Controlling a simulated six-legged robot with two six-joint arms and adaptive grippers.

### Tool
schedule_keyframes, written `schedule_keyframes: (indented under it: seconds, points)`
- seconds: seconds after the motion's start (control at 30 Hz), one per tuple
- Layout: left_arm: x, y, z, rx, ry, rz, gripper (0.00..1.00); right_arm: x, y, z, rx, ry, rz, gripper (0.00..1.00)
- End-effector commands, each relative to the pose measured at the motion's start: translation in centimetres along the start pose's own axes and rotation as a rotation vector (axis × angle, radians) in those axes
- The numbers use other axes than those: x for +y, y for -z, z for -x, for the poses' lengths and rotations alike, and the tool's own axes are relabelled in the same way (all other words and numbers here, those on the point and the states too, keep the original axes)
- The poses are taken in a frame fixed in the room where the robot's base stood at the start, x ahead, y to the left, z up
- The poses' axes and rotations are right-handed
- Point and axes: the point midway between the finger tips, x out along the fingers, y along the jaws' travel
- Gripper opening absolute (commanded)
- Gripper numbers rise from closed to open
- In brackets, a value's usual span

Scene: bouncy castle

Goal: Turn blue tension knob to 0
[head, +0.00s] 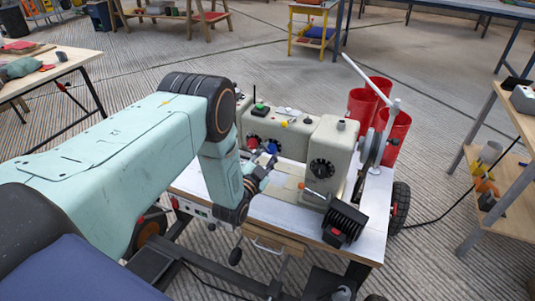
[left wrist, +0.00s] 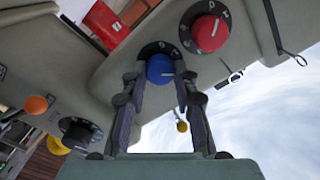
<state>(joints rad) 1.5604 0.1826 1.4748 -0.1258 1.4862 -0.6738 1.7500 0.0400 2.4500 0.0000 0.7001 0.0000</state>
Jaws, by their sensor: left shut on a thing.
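The blue tension knob (left wrist: 160,69) sits on a black dial plate on the grey-green sewing machine, in the middle of the left wrist view. A short white mark shows on its face; the numbers around it are mostly hidden. In the head view the blue knob (head: 272,147) is just beyond my left gripper's fingertips. My left gripper (left wrist: 160,76) is shut on the blue knob, one finger on each side. It also shows in the head view (head: 265,163), at the machine's front. My right gripper is in neither view.
A red knob (left wrist: 210,32) on a similar dial is close beside the blue one. A black dial (left wrist: 78,132) and an orange knob (left wrist: 37,104) are at lower left. The machine (head: 330,150) stands on a white-topped wheeled table (head: 290,215).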

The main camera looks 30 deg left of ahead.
Motion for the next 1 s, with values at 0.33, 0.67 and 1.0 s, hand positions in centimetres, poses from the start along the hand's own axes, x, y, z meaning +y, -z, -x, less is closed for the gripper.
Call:
schedule_keyframes:
  seconds: [0.33, 0.67, 1.0]
  points:
    - [0.04, -0.01, 0.02, -0.001, -0.001, 0.33, 0.0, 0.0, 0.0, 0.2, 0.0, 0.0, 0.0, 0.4]
    - [0.05, -0.02, 0.02, -0.001, -0.001, 0.643, 0.0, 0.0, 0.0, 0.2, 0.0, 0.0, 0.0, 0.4]
    - [0.06, -0.03, 0.03, -0.001, -0.001, 0.965, 0.0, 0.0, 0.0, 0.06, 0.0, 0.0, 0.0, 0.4]
